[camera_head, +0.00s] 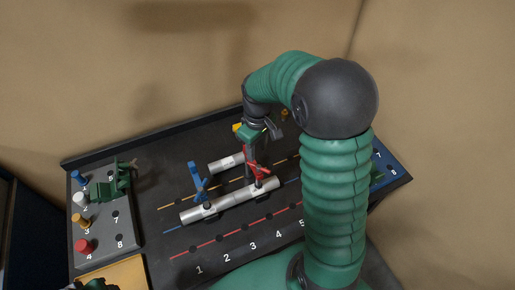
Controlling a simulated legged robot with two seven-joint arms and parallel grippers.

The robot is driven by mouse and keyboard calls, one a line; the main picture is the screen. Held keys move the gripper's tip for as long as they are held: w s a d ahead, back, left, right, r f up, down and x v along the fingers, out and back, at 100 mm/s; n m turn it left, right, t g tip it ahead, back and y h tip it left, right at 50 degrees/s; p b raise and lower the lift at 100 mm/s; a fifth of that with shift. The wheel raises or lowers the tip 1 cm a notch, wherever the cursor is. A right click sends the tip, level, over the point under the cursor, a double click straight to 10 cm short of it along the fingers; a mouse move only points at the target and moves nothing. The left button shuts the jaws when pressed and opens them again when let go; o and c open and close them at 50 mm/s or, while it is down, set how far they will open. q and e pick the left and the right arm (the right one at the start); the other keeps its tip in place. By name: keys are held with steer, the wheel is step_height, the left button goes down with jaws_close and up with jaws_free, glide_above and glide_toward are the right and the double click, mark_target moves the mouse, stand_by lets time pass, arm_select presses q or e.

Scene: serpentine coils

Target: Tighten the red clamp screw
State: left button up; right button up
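The red clamp screw (257,171) stands at the right part of a silver tube (228,202) that lies on the dark board. My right gripper (253,158) comes down from above, directly at or just behind the red screw. Its fingers are small and partly hidden, so I cannot tell whether they touch the screw or are shut on it. A blue clamp screw (196,182) stands at the tube's left part. A green and black part at the bottom left edge looks like my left gripper (97,285), mostly cut off by the frame.
A second silver tube (226,162) lies behind. A grey panel (117,236) at the left carries coloured knobs and a green object (110,187). A blue panel (389,170) is at the right, partly behind my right arm. The board's numbered front lanes are clear.

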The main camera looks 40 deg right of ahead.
arm_select(q)
steer(key=w+p+v, duration=0.2)
steer(key=p+v, duration=0.9)
steer(key=shift+w+d+r, duration=0.35)
steer(key=shift+d+r, duration=0.1)
steer(key=shift+r, duration=0.1)
arm_select(e)
step_height(320, 180, up, 12)
steer(key=shift+w+d+r, duration=0.15)
steer(key=shift+d+r, duration=0.1)
steer(key=shift+d, duration=0.2)
